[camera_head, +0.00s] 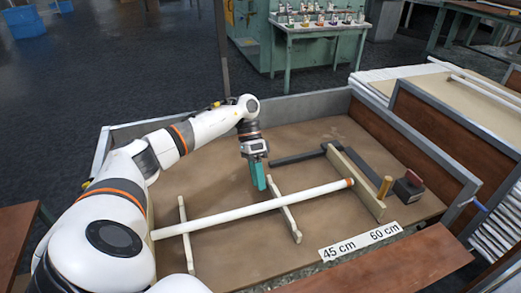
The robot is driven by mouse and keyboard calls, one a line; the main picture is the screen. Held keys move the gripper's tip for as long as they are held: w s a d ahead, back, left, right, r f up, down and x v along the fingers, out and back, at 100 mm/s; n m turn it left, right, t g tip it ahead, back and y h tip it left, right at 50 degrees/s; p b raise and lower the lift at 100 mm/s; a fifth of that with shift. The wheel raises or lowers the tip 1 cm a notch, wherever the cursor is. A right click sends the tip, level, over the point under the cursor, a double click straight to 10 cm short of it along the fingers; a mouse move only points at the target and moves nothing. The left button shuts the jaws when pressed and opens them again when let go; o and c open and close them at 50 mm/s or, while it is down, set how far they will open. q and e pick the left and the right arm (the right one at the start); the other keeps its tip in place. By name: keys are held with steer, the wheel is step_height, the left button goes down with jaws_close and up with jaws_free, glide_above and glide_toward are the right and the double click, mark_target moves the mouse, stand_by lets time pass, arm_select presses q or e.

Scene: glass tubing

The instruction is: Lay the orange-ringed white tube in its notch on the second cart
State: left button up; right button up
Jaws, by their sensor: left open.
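The white tube (250,211) with an orange ring at its right end lies across two thin pale wooden supports on the brown cart bed (225,258). Its ringed end is close to a pale upright board (357,184). My left gripper (259,185), with teal fingers, points down just behind the tube, a little right of its middle. It is open and holds nothing. I cannot tell whether it touches the bed. No notch can be made out. My right gripper is not in view.
A wooden peg (384,188) and a dark block with a red top (409,186) stand right of the board. A dark bar (298,158) lies behind. A label (360,241) reads 45 cm and 60 cm. Grey walls edge the cart. Another cart (465,105) with white tubes stands at right.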

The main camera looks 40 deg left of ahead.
arm_select(q)
steer(key=v, duration=0.6)
steer(key=shift+a+r, duration=0.2)
steer(key=shift+r, duration=0.1)
steer(key=shift+w, duration=0.1)
stand_by(0.4)
